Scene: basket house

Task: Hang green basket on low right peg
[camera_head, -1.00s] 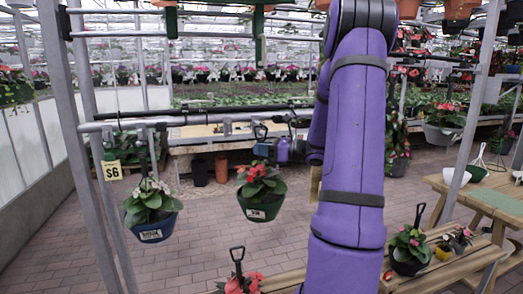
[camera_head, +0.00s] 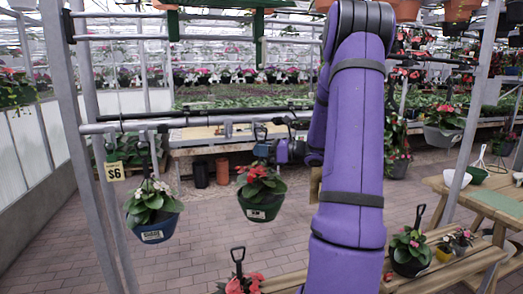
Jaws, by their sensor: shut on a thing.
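The green basket (camera_head: 261,209), with red flowers and a white label, hangs in mid-air left of my purple arm. My gripper (camera_head: 268,149) is above the basket, just under the low rail (camera_head: 180,121), and is shut on the basket's hanger. My arm hides much of the right side, so the low right peg cannot be made out clearly. The basket is upright and clear of the floor.
A blue basket (camera_head: 154,230) with pale flowers hangs from the rail's left part. A wooden bench (camera_head: 440,262) with potted plants stands at the lower right. Grey posts (camera_head: 75,130) frame the rack.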

